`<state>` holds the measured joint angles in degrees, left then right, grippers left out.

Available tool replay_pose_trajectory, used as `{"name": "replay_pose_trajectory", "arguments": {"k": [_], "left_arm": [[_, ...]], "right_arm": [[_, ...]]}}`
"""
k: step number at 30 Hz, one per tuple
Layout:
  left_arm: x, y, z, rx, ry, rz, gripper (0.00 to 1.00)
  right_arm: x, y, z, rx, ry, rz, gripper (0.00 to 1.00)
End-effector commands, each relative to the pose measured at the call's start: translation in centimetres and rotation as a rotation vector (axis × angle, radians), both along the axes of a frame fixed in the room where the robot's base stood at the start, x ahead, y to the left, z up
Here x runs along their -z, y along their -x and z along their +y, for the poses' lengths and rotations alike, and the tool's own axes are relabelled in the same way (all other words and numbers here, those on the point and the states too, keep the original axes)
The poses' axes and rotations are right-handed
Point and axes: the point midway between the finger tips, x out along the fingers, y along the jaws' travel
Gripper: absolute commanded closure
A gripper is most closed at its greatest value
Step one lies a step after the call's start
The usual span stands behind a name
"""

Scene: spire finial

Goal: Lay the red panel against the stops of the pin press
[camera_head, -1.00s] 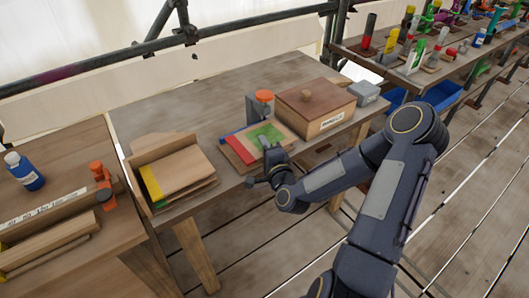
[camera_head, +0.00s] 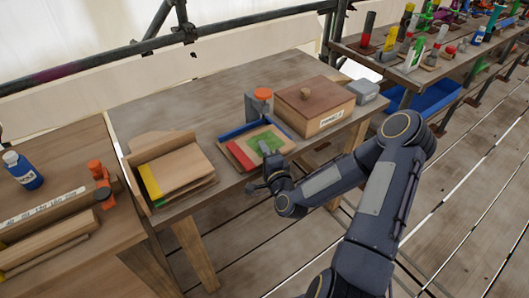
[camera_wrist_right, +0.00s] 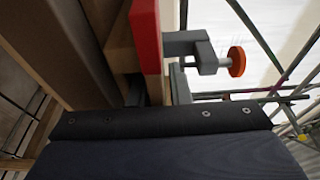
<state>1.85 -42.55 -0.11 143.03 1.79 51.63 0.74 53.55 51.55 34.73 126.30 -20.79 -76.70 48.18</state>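The red panel (camera_head: 240,155) is a light wood board with a red left edge and a green patch. In the head view it lies over the pin press, whose blue stop (camera_head: 243,129) runs along the back. The press has a grey clamp with an orange knob (camera_head: 263,94). A gap shows between panel and blue stop. My right gripper (camera_head: 268,163) is at the panel's front edge. In the wrist view the red-edged panel (camera_wrist_right: 146,35) stands between its dark fingers, which look shut on it. Whether the panel rests on the press is unclear. My left gripper is out of view.
A brown-lidded wooden box (camera_head: 315,110) stands right of the press, with a grey box (camera_head: 364,91) beyond it. A rack with yellow-edged boards (camera_head: 180,172) stands to the left. A blue bottle (camera_head: 25,170) and an orange clamp (camera_head: 102,180) are on the left table.

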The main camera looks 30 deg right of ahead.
Motion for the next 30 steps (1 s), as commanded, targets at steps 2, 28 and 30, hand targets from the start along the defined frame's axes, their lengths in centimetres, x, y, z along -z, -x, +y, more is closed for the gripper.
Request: {"name": "replay_pose_trajectory", "arguments": {"k": [2,28,30], "left_arm": [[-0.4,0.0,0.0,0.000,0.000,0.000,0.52],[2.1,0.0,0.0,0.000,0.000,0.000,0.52],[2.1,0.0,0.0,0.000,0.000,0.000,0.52]], "right_arm": [[-0.3,0.0,0.0,0.000,0.000,0.000,0.83],[-0.2,11.1,3.5,-0.086,0.108,0.071,0.83],[0.0,10.5,4.7,-0.173,0.228,0.153,0.83]]}}
